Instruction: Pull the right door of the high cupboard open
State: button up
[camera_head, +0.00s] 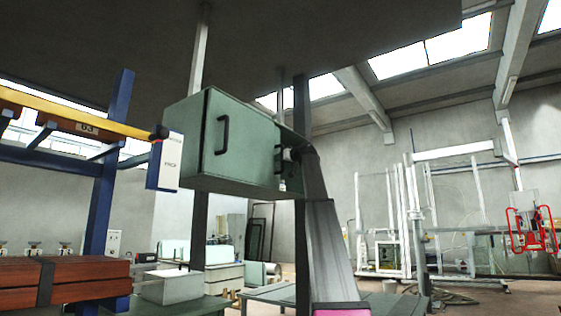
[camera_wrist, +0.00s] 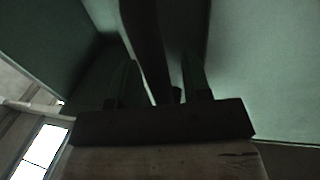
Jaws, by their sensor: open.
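The high cupboard (camera_head: 185,130) is a pale green box, raised well above the floor. A door panel with a black bar handle (camera_head: 222,134) faces me on its left part. The right part of the cupboard is largely hidden behind my arm, so I cannot tell how far the right door stands open. My gripper (camera_head: 290,154) is at the cupboard's right end. In the wrist view my gripper (camera_wrist: 160,82) has its two fingers apart, with a dark bar (camera_wrist: 145,40) passing between them. Green panels (camera_wrist: 265,60) lie close on both sides; contact cannot be told.
A dark post (camera_head: 302,225) stands behind the cupboard's right end, and a grey post (camera_head: 199,230) by its left part. A blue post with a yellow beam (camera_head: 75,120) is at left. A white frame rack (camera_head: 410,220) stands farther back at right.

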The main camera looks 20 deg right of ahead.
jog(key=v, duration=1)
